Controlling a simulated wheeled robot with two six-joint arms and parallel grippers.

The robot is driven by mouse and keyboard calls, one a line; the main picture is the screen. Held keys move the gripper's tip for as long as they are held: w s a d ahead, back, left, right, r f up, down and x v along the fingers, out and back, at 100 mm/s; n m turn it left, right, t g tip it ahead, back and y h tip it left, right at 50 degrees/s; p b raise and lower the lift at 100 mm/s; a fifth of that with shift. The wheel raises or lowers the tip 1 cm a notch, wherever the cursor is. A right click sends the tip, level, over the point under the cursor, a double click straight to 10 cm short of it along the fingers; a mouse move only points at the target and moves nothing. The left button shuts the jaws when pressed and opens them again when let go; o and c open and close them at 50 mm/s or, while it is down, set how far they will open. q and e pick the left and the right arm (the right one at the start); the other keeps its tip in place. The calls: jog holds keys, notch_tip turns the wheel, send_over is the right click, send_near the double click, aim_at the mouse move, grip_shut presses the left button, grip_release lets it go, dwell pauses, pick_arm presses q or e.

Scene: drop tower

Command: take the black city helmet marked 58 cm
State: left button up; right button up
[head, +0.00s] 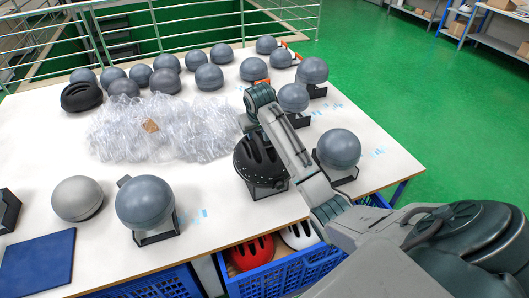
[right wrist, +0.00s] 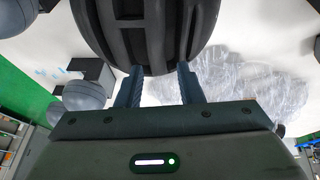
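A black vented helmet (head: 258,165) sits on a dark stand near the right front of the white table in the head view. A black helmet also fills the top of the right wrist view (right wrist: 145,30). My right gripper (right wrist: 159,82) has its two fingers apart at that helmet's edge; I cannot tell whether they touch it. In the head view my right arm partly covers the stand-mounted helmet. Another black helmet (head: 81,97) lies at the far left of the table. No size marking is legible. My left gripper is not in view.
A heap of clear plastic wrap (head: 160,128) covers mid-table. Blue crates (head: 285,274) below the front edge hold red and white helmets. Green floor lies right.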

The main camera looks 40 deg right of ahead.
aim_at(257, 139)
jog(key=shift+w+d+f+p, duration=0.1)
jog(key=shift+w+f+p, duration=0.05)
jog(key=shift+p, duration=0.15)
jog(key=p+x, duration=0.2)
jog(key=x, duration=0.2)
jog(key=shift+d, duration=0.2)
jog(key=shift+w+f, duration=0.15)
jog(key=shift+f, duration=0.2)
jog(key=shift+r, duration=0.1)
grip_shut()
